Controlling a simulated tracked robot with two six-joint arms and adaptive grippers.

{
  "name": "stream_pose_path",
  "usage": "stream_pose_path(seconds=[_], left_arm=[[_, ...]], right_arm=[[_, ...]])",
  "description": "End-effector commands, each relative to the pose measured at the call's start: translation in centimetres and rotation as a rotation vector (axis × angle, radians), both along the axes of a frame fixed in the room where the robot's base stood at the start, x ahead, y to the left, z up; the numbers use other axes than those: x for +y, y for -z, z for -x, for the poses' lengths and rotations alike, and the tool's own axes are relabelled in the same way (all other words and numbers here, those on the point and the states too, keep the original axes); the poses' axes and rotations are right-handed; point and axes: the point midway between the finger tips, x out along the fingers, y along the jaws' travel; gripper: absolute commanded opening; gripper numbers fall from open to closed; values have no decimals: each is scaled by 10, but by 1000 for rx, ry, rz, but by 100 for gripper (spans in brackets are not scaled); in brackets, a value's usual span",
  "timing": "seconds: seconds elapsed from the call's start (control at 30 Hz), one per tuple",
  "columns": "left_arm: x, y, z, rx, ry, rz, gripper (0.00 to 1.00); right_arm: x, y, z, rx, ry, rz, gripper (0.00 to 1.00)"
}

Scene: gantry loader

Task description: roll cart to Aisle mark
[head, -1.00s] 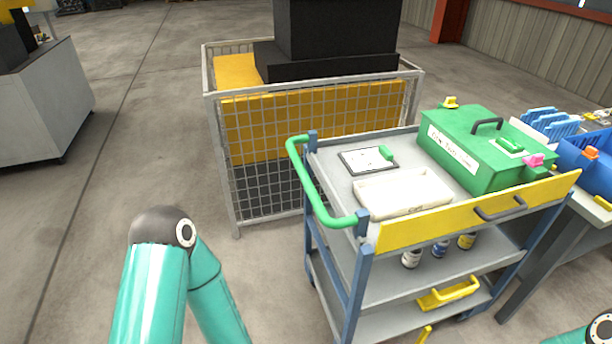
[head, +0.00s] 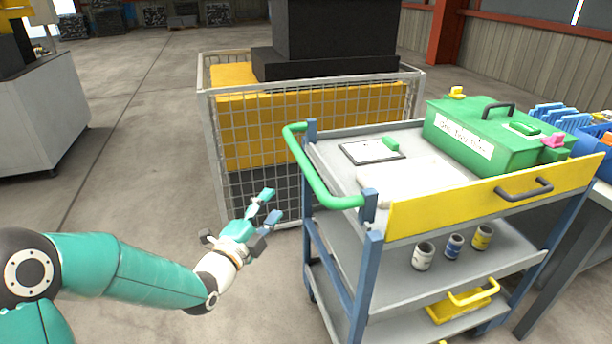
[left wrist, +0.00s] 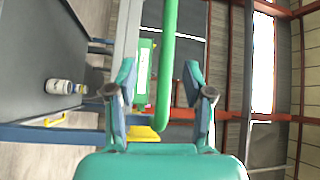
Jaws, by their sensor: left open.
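The cart (head: 430,216) is a grey, blue-framed trolley with shelves and a yellow front panel. Its green push handle (head: 318,178) curves out on the left side. My left gripper (head: 271,204) is open and empty, left of the handle and apart from it, with its fingers pointing toward the cart. In the left wrist view the handle (left wrist: 167,65) lies lengthwise between the open fingers of my left gripper (left wrist: 159,82), seemingly ahead of them. My right gripper is not in view. I cannot make out an Aisle mark on the floor.
A wire cage (head: 221,170) with yellow contents stands close behind the cart. On the cart are a green toolbox (head: 480,140), a clipboard (head: 370,151), a white tray and several small cans. A table with blue bins adjoins at right. Floor is clear at left.

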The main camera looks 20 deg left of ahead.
Motion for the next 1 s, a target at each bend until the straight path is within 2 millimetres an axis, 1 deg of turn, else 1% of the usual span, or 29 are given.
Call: stream_pose_path(seconds=[0.03, 0.1, 0.17, 0.27, 0.37, 0.7, 0.9, 1.0], left_arm=[[1, -6, -1, -30, -3, -28, 52], [1, -12, -5, -46, -5, -44, 52], [0, -14, -10, -49, -5, -47, 52], [-3, -16, -24, -46, -4, -44, 52], [-6, -18, -42, -44, -4, -44, 52], [-20, -27, -112, -42, -4, -42, 52], [-25, -31, -143, -41, -5, -42, 52], [-27, -32, -153, -41, -4, -41, 52]], right_arm=[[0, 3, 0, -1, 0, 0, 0], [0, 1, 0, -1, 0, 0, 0], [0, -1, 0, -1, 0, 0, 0], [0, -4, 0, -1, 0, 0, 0], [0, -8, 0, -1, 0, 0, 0], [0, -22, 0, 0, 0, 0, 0], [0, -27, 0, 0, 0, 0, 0], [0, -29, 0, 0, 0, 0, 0]])
